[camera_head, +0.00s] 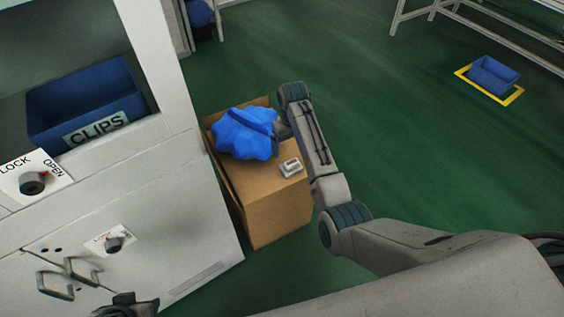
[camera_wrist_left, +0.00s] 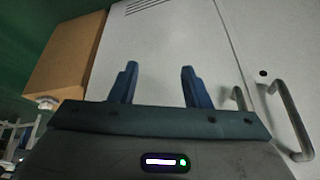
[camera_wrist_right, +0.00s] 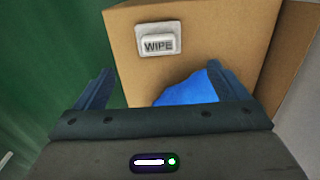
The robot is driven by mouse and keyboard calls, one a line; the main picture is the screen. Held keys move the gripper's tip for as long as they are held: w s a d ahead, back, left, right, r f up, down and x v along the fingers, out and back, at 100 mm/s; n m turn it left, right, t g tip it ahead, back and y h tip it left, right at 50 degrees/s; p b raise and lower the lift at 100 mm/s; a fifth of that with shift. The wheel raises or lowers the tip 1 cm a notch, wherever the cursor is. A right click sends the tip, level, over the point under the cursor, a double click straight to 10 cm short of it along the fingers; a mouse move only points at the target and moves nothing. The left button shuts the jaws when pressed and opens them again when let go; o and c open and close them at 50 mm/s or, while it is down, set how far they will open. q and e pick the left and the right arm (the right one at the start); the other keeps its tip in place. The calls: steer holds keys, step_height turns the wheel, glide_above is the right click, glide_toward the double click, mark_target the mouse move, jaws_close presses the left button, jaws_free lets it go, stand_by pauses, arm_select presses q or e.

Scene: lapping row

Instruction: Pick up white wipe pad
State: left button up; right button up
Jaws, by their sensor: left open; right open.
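The white wipe pad (camera_head: 291,167) lies on top of a cardboard box (camera_head: 270,205), near its right edge. In the right wrist view the pad (camera_wrist_right: 158,40) is a small white block marked WIPE. My right gripper (camera_head: 279,124) is over the box, beside the blue crumpled bag; its fingertips are partly hidden in the head view. In the right wrist view the gripper (camera_wrist_right: 163,85) is open, with the pad beyond the fingers and apart from them. My left gripper (camera_wrist_left: 160,78) is open and empty in front of the white cabinet doors, and shows only partly at the head view's bottom edge.
The blue bag (camera_head: 243,134) sits on the box beside the pad. A white cabinet (camera_head: 140,185) with a blue CLIPS bin (camera_head: 85,98), knobs and handles stands left. A blue bin (camera_head: 493,74) lies in a yellow floor marking. Green floor is clear between.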

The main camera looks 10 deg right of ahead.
mark_target(291, 162)
steer(key=shift+f, duration=0.4)
step_height(291, 162, down, 4)
steer(key=shift+s+a+r+b, duration=0.1)
steer(key=shift+r+b, duration=0.15)
steer(key=shift+b, duration=0.1)
steer(key=f+b, duration=0.1)
steer(key=f, duration=0.5)
steer(key=shift+d, duration=0.2)
steer(key=c, duration=1.1)
arm_select(q)
steer(key=shift+p, duration=0.9)
arm_select(e)
steer(key=shift+o, duration=0.2)
step_height(291, 162, up, 10)
steer(key=shift+r, duration=0.1)
